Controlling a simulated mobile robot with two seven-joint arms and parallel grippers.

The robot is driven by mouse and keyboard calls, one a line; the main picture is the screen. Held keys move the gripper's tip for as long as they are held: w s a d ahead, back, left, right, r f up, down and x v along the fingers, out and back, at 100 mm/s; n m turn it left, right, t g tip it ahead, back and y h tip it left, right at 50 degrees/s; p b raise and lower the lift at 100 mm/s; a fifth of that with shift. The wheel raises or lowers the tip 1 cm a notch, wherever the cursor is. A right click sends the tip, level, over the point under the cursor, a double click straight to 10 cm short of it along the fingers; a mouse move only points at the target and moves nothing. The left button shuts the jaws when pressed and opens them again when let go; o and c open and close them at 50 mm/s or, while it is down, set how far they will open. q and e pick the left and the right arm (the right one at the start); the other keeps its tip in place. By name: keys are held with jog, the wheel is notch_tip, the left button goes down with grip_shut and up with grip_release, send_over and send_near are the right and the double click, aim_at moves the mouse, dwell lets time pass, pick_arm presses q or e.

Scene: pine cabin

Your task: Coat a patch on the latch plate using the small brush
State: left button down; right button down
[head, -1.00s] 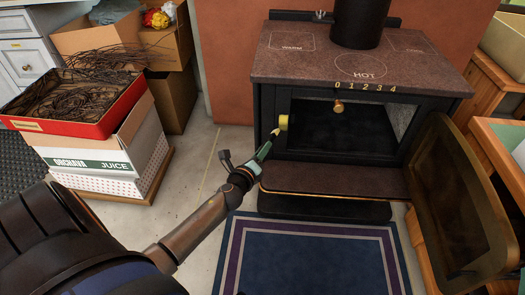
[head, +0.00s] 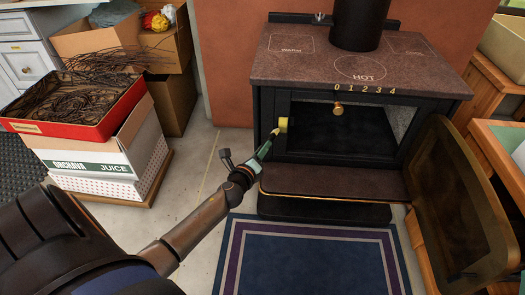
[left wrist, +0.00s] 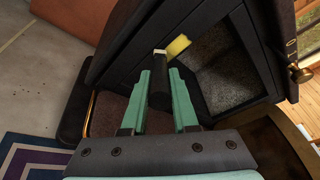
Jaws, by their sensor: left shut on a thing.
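My left gripper (head: 264,149) reaches in from the left toward the front left of the black stove. Its green fingers (left wrist: 162,98) are shut on the small brush, whose dark handle (left wrist: 160,88) points away from me. The brush's pale tip (head: 274,132) is close to a yellow plate (head: 284,125) on the stove's front frame, which looks like the latch plate. The plate also shows in the left wrist view (left wrist: 178,46), just right of the brush end. I cannot tell whether the tip touches it. My right gripper is not in view.
The stove door (head: 455,200) hangs open at the right. A ledge (head: 330,183) juts out below the opening, near my wrist. A brass knob (head: 338,107) sits above the opening. A red tray (head: 75,115) of dark twigs rests on boxes at the left.

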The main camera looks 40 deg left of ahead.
pick_arm(q)
jog(key=shift+w+a, duration=0.1)
jog(key=shift+w, duration=0.05)
dwell(1.5)
jog(key=shift+s+d, duration=0.5)
jog(key=shift+s, duration=0.35)
jog(key=shift+s+d, duration=0.55)
jog(key=shift+s, duration=0.3)
jog(key=shift+s+d, duration=0.5)
jog(key=shift+s, duration=0.35)
jog(key=shift+s, duration=0.1)
